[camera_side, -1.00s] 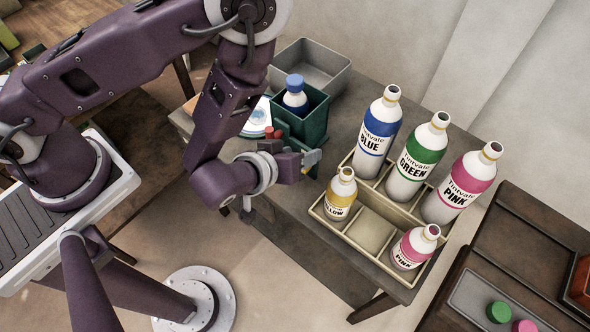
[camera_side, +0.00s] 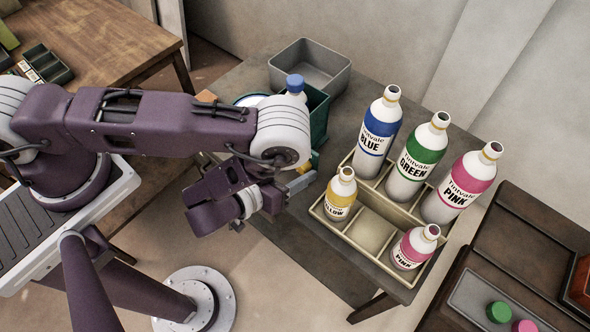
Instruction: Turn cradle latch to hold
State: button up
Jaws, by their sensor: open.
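The green cradle (camera_side: 319,115) stands on the grey table, partly hidden behind my arm. A bottle with a blue cap (camera_side: 294,83) stands upright in it. A small yellow part (camera_side: 315,159) shows low at the cradle's front right; I cannot tell for sure whether it is the latch, or which way it is turned. My gripper (camera_side: 302,182) is open, in front of and below the yellow part, pointing right. It looks apart from the cradle, and no object shows between its jaws. The cradle's front left side is hidden by my arm.
A beige rack (camera_side: 385,240) to the right holds a yellow-label bottle (camera_side: 340,195), a small pink one (camera_side: 415,246), and large blue (camera_side: 377,135), green (camera_side: 418,158) and pink (camera_side: 460,184) ones. A grey bin (camera_side: 310,70) stands behind the cradle.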

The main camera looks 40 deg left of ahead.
grip_shut()
jog(key=m+y, duration=0.2)
jog(key=m, duration=0.1)
jog(key=shift+d, duration=0.2)
jog(key=m+y, duration=0.2)
jog(key=m, duration=0.2)
jog(key=shift+y, duration=0.4)
jog(key=m+y, duration=0.1)
jog(key=m, duration=0.1)
jog(key=m+t+y, duration=0.1)
jog(key=m, duration=0.1)
jog(key=shift+d+f+t, duration=0.1)
jog(key=shift+f+t, duration=0.05)
jog(key=shift+t, duration=0.15)
jog(key=m+t+y, duration=0.1)
jog(key=m, duration=0.2)
jog(key=shift+m, duration=0.6)
